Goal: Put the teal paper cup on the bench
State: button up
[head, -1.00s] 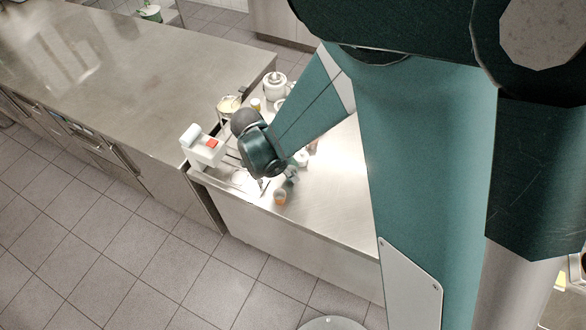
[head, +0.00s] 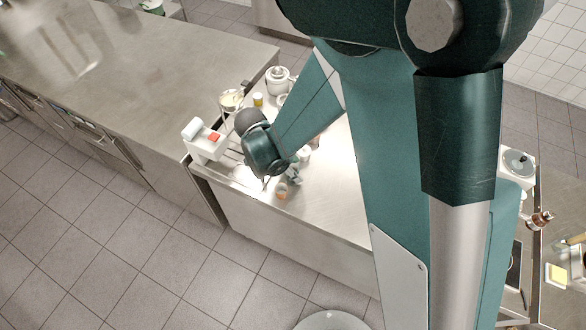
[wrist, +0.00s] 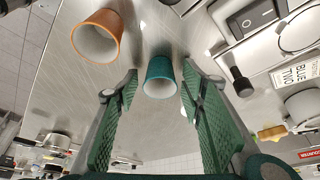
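The teal paper cup (wrist: 159,68) stands on a steel worktop in the wrist view, its open mouth towards the camera. My gripper (wrist: 158,75) is open, with one green padded finger on each side of the cup and a visible gap to both. In the head view my gripper is small beside the front edge of the worktop (head: 335,205), under my dark wrist joint. The teal cup cannot be told clearly from my gripper there. A long steel bench (head: 130,70) lies to the left, with a bare top.
An orange cup (wrist: 97,37) stands left of the teal cup in the wrist view; it also shows in the head view (head: 281,194). A white device with a red part (head: 204,140), a white lidded pot (head: 278,80) and a yellow-topped jar (head: 258,100) stand close by.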

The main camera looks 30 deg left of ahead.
jog(key=shift+r, duration=0.15)
jog(key=v, duration=1.2)
dwell(0.5)
dwell(0.7)
jog(key=w+d+r+n+y, duration=0.1)
jog(key=w+d+r, duration=0.1)
jog(key=d+r, duration=0.5)
jog(key=w+d+r+n+y, duration=0.1)
jog(key=w+d+r+n, duration=0.15)
jog(key=d, duration=0.85)
jog(key=w+d+r+n+y, duration=0.1)
jog(key=w+d+r, duration=0.3)
jog(key=d, duration=0.5)
jog(key=s+d+r+n+t, duration=0.1)
jog(key=s+d+r, duration=0.1)
jog(key=d, duration=0.6)
jog(key=s+d+r+n+t, duration=0.1)
jog(key=s+d+r+n, duration=0.1)
jog(key=s+d, duration=0.3)
jog(key=s+d+r+n+t, duration=0.1)
jog(key=s+d+r+t, duration=0.1)
jog(key=d, duration=0.8)
jog(key=shift+s+d+r, duration=0.25)
jog(key=shift+s+d, duration=0.15)
jog(key=shift+s, duration=0.25)
jog(key=shift+n, duration=0.25)
